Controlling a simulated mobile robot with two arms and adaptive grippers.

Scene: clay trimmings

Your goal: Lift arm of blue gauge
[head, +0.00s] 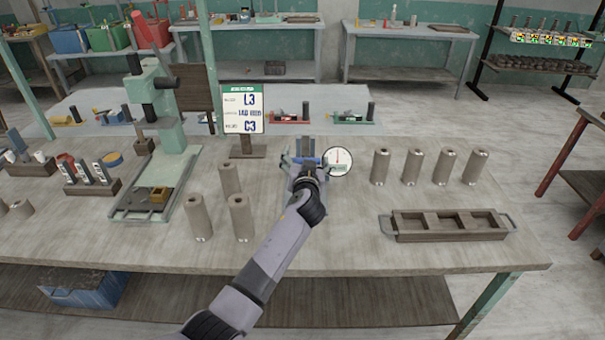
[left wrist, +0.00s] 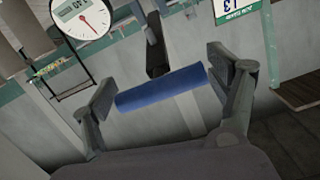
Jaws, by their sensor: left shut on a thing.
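The blue gauge stands at the middle of the workbench, mostly hidden behind my left gripper. Its round white dial (head: 338,160) with a red needle shows to the right of the gripper, and at the top left of the left wrist view (left wrist: 84,18). My left gripper (head: 306,164) reaches in from the front. In the left wrist view, its two fingers close on the ends of a blue bar (left wrist: 160,90), which is the grip of the gauge's arm. A dark post stands behind the bar. My right gripper is in neither view.
Clay cylinders stand left (head: 240,217) and right (head: 411,167) of the gauge. A dark wooden tray (head: 448,238) lies at the front right. A sign (head: 242,108) stands behind left, near a green press (head: 176,135). Red (head: 290,118) and green (head: 352,119) gauges sit farther back.

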